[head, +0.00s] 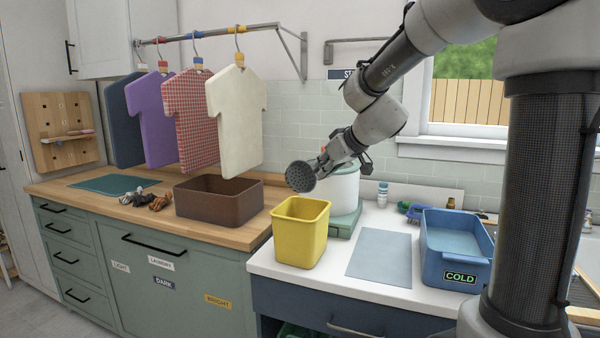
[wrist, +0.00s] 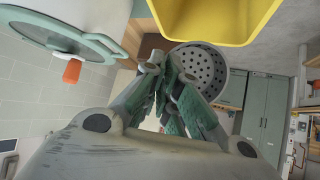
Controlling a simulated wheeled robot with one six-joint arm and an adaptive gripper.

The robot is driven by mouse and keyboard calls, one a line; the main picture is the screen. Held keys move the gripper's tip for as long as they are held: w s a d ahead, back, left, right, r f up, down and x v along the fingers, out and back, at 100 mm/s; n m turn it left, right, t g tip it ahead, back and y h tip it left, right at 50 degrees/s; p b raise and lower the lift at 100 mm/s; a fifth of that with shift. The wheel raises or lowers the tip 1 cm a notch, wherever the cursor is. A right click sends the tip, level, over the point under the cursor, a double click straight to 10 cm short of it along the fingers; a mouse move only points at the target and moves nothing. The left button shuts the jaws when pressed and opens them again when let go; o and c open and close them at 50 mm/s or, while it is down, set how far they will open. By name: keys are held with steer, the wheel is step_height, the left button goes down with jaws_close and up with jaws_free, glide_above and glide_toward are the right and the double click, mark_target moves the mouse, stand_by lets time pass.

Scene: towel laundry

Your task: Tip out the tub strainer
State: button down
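The tub strainer (head: 300,177) is a grey round cup with a perforated face. It is tilted on its side, with the holes facing the head camera. My gripper (head: 321,165) is shut on it and holds it in the air near the yellow bin (head: 300,232). In the wrist view the strainer (wrist: 205,70) sits just past my fingertips (wrist: 163,78), beside the yellow bin (wrist: 215,18). The fingers hide the gripped part. I cannot see whether anything is inside the strainer. The white tub (head: 341,188) stands behind the bin on a green base.
A brown bin (head: 218,207) and several dark and brown bundles (head: 148,199) are on the wooden counter at left. Shirts hang above. A blue basin marked COLD (head: 456,265) stands at right. A grey-blue mat (head: 382,254) lies bare between yellow bin and basin.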

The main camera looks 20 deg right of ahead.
steer(key=g, duration=0.1)
steer(key=r+g+h, duration=0.1)
steer(key=g, duration=0.1)
steer(key=shift+w+a+g+h, duration=0.1)
steer(key=shift+g+h, duration=0.2)
steer(key=shift+r+g+h, duration=0.3)
steer(key=shift+g+h, duration=0.1)
steer(key=shift+g, duration=0.4)
steer(key=shift+r+g+h, duration=0.3)
steer(key=shift+g+h, duration=0.1)
steer(key=shift+g, duration=0.5)
steer(key=g, duration=0.1)
steer(key=r+g+h, duration=0.1)
steer(key=g, duration=0.1)
steer(key=shift+r+g+h, duration=0.2)
steer(key=shift+g+h, duration=0.2)
steer(key=shift+g, duration=0.1)
